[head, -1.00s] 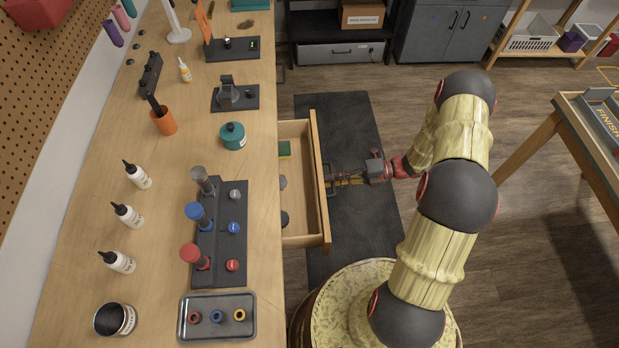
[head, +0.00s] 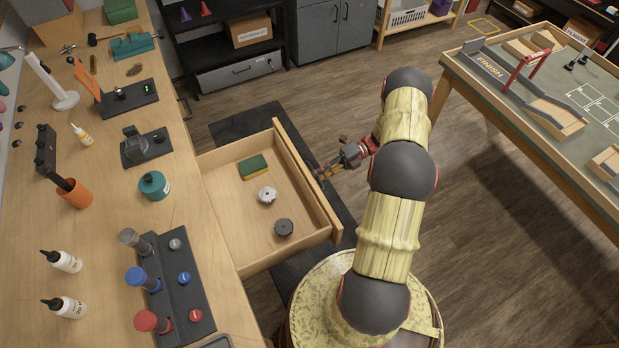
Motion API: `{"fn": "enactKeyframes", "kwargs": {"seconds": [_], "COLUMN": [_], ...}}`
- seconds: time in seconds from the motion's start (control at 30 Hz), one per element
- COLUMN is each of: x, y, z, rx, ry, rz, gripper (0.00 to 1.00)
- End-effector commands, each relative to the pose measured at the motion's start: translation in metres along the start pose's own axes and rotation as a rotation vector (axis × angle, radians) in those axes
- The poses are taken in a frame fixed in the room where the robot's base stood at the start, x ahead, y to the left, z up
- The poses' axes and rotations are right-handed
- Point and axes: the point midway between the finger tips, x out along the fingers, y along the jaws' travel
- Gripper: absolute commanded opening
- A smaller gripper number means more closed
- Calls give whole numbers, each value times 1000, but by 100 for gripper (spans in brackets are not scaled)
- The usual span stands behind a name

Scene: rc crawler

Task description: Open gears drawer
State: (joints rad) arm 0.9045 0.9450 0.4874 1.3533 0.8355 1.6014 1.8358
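The gears drawer (head: 232,228) is a light wooden drawer pulled out well from under the workbench (head: 110,210). Inside lie a light grey gear (head: 267,194), a dark grey gear (head: 284,227) and a green and yellow sponge (head: 253,167). My gripper (head: 322,173) is just outside the drawer's front panel (head: 305,178), near its middle. Its fingertips point at the panel. The handle is hidden behind the panel and fingers, so I cannot tell whether the fingers touch or hold it.
The bench carries a teal jar (head: 154,185), an orange cup (head: 74,193), glue bottles and a dark rack (head: 175,285). A track table (head: 480,108) stands at right. The wooden floor (head: 480,230) between is clear. A grey cabinet (head: 330,32) stands at the back.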

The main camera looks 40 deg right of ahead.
Motion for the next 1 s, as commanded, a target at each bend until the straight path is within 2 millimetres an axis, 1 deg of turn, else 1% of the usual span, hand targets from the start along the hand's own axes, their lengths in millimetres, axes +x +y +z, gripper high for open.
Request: {"fn": "enactKeyframes", "kwargs": {"seconds": [0.33,0.37,0.43,0.77,0.87,0.97,1.0], "x": [0,0,0,-2,-9,-23,-31], "y": [-2,-2,-1,-1,0,-1,-1], "z": [-1,-1,-1,0,0,0,0], "rx": [1,1,1,0,-1,-1,0], "ry": [1,0,0,0,-2,-2,-3], "rz": [-1,-1,-1,-1,-1,-2,-2], "gripper": [0,9,13,13,13,13,13]}}
